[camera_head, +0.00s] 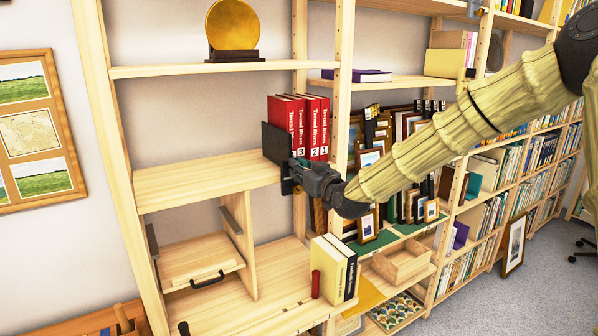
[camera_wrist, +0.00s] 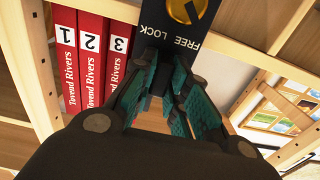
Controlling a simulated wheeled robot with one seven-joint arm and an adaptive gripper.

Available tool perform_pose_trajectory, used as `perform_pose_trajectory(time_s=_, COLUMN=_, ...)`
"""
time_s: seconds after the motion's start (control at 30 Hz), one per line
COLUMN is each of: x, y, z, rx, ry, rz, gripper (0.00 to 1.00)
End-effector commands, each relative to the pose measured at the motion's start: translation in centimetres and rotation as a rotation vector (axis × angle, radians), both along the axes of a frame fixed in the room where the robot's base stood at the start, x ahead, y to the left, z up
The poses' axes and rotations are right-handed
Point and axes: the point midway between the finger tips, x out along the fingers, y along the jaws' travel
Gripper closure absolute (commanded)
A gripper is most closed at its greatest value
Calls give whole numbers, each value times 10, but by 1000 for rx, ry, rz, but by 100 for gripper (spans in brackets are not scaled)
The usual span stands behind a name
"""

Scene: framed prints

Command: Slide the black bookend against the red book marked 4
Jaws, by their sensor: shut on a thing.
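The black bookend (camera_head: 274,142) stands upright on the shelf at the left end of the red book row (camera_head: 312,126). In the wrist view the bookend (camera_wrist: 151,14) shows a yellow knob and the words FREE LOCK. My gripper (camera_head: 293,178) is shut on the bookend's lower front part; its teal fingers (camera_wrist: 165,82) show in the wrist view. Red spines marked 1, 2 and 3 (camera_wrist: 117,62) are visible. The spine marked 4 is not visible; the bookend hides that end of the row. I cannot tell whether bookend and book touch.
The shelf board (camera_head: 200,182) left of the bookend is bare. A wooden upright (camera_head: 343,80) stands right of the books. A gold disc (camera_head: 232,26) stands above.

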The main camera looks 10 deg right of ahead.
Motion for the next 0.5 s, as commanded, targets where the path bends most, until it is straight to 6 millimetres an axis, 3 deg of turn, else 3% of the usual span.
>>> perform_pose_trajectory(time_s=0.1, x=0, y=-1, z=0, rx=0, ry=0, rz=-1, gripper=100)
perform_pose_trajectory(time_s=0.13, x=0, y=-1, z=0, rx=0, ry=0, rz=-1, gripper=80)
perform_pose_trajectory(time_s=0.23, x=0, y=-1, z=0, rx=0, ry=0, rz=-1, gripper=62)
perform_pose_trajectory(time_s=0.5, x=0, y=0, z=0, rx=0, ry=0, rz=-1, gripper=62)
